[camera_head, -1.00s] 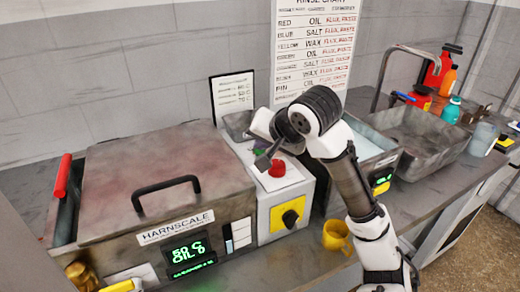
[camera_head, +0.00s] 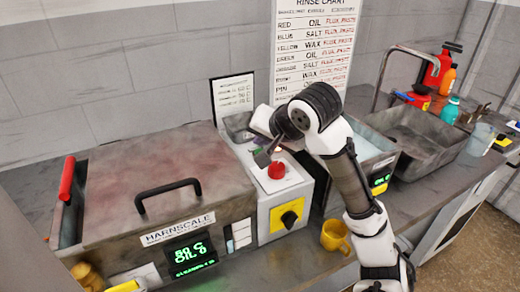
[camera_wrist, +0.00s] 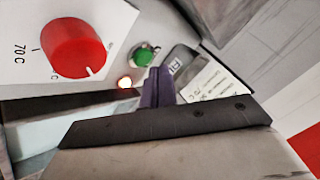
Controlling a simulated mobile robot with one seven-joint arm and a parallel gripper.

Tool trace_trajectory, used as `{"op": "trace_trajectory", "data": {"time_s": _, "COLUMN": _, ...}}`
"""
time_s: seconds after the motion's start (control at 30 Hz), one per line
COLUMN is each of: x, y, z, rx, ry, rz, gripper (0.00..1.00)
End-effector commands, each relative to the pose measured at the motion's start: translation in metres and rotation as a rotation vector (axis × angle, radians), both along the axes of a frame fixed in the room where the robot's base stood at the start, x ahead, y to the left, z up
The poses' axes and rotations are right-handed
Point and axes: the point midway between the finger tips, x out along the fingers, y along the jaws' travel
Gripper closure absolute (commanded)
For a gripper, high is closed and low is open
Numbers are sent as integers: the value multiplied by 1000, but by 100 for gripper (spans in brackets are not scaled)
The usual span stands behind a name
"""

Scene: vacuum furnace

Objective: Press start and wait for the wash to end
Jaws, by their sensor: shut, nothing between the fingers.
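A grey machine (camera_head: 130,185) labelled HARNSCALE has its lid down, and its green display (camera_head: 188,254) seems to read 80 C and OIL. Beside it is a white control box (camera_head: 262,218) with a red dial (camera_head: 277,170) on top; the dial (camera_wrist: 78,45) fills the upper left of the wrist view, near a 70 C mark. In the head view my gripper (camera_head: 262,158) is over the box top.
A yellow mug (camera_head: 336,237) stands in front of the box. A black selector on a yellow plate (camera_head: 287,216) is on the box front. A grey sink (camera_head: 425,140) and several bottles are at right. A rinse chart (camera_head: 315,50) hangs behind.

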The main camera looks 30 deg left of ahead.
Motion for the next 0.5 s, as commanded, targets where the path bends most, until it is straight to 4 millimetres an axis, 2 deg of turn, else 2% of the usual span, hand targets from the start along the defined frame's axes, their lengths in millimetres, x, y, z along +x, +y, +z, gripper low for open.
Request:
{"op": "trace_trajectory", "data": {"time_s": 0.17, "x": 0, "y": 0, "z": 9, "rx": 0, "ry": 0, "rz": 0, "gripper": 100}}
{"op": "trace_trajectory", "data": {"time_s": 0.5, "x": 0, "y": 0, "z": 44, "rx": 1, "ry": 0, "rz": 1, "gripper": 100}}
